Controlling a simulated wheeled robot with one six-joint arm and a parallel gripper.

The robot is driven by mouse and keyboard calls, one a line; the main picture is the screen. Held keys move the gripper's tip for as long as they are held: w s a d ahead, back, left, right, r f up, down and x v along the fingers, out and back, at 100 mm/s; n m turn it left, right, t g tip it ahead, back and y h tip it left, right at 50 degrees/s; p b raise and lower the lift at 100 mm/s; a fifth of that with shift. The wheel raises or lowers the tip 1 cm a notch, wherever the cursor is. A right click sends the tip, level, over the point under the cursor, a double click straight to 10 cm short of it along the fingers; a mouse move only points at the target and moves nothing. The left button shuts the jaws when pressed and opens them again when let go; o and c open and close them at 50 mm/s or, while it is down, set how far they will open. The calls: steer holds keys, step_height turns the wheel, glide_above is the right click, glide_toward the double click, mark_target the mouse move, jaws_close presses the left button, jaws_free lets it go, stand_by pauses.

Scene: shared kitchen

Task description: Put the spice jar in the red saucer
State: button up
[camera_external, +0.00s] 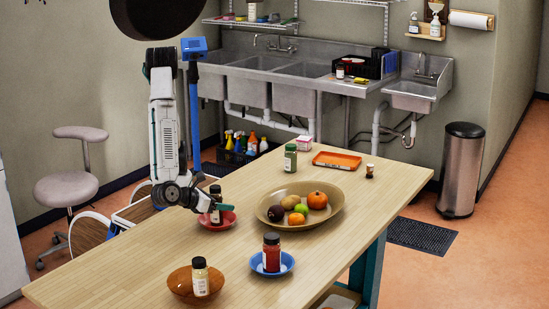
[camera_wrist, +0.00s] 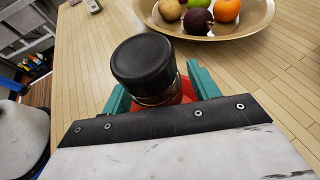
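The spice jar (camera_external: 216,194), with a black lid and a pale label, is upright at the red saucer (camera_external: 229,217) and appears to stand in it. In the wrist view the jar's black lid (camera_wrist: 143,61) fills the space between my teal fingers, with a little of the red saucer (camera_wrist: 187,90) showing beside it. My gripper (camera_external: 212,206) is low over the saucer, its fingers around the jar. The fingers (camera_wrist: 160,95) look spread, with narrow gaps beside the jar. The jar's base is mostly hidden.
A wide bowl of fruit (camera_external: 277,221) is just right of the saucer. A blue saucer (camera_external: 258,267) holds a red jar (camera_external: 271,254); an orange-brown saucer (camera_external: 179,284) holds another jar (camera_external: 200,278). A green jar (camera_external: 290,159) and orange tray (camera_external: 337,160) are farther back.

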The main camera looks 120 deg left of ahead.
steer(key=shift+r, duration=0.2)
steer(key=v, duration=1.2)
